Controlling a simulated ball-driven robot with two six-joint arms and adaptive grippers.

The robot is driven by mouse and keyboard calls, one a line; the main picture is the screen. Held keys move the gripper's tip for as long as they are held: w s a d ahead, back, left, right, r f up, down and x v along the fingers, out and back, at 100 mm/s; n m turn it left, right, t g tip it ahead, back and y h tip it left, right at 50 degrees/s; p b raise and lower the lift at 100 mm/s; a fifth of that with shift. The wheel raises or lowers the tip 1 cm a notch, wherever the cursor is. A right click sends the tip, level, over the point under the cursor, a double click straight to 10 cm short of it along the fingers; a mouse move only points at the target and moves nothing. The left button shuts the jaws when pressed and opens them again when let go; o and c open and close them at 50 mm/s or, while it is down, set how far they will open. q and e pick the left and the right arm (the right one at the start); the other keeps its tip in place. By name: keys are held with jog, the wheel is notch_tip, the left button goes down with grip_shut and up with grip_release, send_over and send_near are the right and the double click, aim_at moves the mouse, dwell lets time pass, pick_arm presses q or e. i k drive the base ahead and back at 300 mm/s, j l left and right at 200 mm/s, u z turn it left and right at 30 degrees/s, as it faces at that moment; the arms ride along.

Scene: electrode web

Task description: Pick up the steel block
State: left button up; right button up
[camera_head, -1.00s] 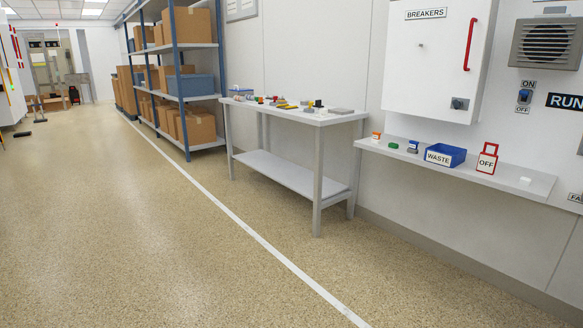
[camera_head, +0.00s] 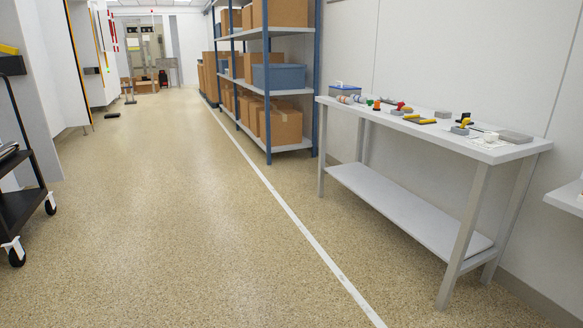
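A workbench (camera_head: 543,146) stands on the right against the wall, with several small items on its top. A flat grey block (camera_head: 515,137) lies near its right end, and a smaller grey block (camera_head: 443,114) lies near the back edge. I cannot tell from here which of these, if either, is the steel block. Neither of my grippers is in view.
Bench items include a blue box (camera_head: 345,89) and a yellow-and-dark piece (camera_head: 420,120). A shelf rack (camera_head: 268,80) with cartons stands beyond the bench. A black cart (camera_head: 18,200) is at the left. A wall shelf (camera_head: 568,198) juts in at right. The floor between is clear.

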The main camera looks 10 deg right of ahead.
aim_at(443, 114)
jog(key=i+j, duration=0.1)
jog(key=i, duration=2.3)
jog(key=l+z, duration=0.05)
jog(key=l, duration=0.05)
